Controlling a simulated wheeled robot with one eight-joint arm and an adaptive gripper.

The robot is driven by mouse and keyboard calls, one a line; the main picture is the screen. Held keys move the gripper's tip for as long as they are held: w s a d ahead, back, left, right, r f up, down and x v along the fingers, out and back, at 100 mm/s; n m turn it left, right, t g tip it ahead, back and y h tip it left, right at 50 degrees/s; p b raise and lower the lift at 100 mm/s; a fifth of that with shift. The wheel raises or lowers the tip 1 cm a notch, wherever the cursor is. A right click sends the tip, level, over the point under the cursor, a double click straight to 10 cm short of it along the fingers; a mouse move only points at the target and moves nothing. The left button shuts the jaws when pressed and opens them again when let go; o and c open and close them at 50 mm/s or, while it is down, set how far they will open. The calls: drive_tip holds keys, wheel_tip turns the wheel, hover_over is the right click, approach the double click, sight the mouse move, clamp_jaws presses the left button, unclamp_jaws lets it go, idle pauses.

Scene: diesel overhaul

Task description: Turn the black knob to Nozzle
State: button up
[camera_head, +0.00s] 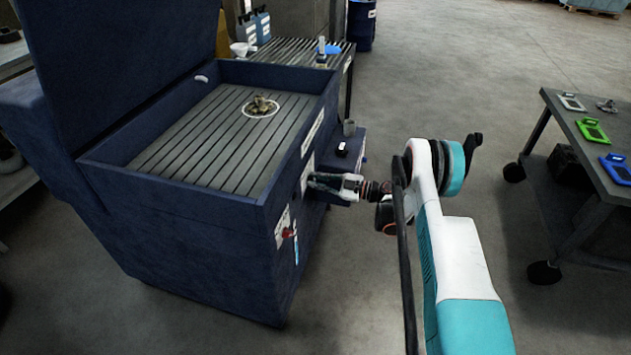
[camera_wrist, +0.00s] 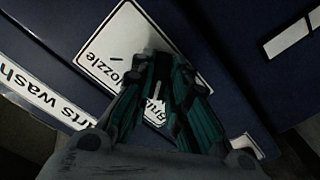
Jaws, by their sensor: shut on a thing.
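The parts washer is a dark blue cabinet (camera_head: 200,240) with a raised lid. A white label plate (camera_wrist: 112,40) on its side shows the word "Nozzle" and, partly hidden, a second word. The black knob (camera_wrist: 156,48) is mostly hidden between my fingers in front of this plate. My gripper (camera_head: 318,183) reaches the cabinet's side panel from the right. In the wrist view its fingers (camera_wrist: 163,66) are shut on the knob. I cannot tell which way the knob points.
A red switch (camera_head: 289,233) sits on another plate, nearer on the cabinet side. A small shelf (camera_head: 350,150) juts out just beyond my gripper. A cart (camera_head: 585,150) with coloured trays stands at the right. Open floor lies between the cart and my arm.

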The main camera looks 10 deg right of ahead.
drive_tip(key=m, duration=0.3)
drive_tip(key=shift+m, duration=0.4)
drive_tip(key=m, duration=0.3)
drive_tip(key=shift+m, duration=0.4)
drive_tip(key=m, duration=0.3)
drive_tip(key=shift+w+m, duration=0.1)
drive_tip(key=shift+m, duration=0.3)
drive_tip(key=m, duration=0.3)
drive_tip(key=shift+d, duration=0.1)
drive_tip(key=o, duration=1.5)
drive_tip(key=shift+o, duration=0.2)
drive_tip(key=v, duration=0.7)
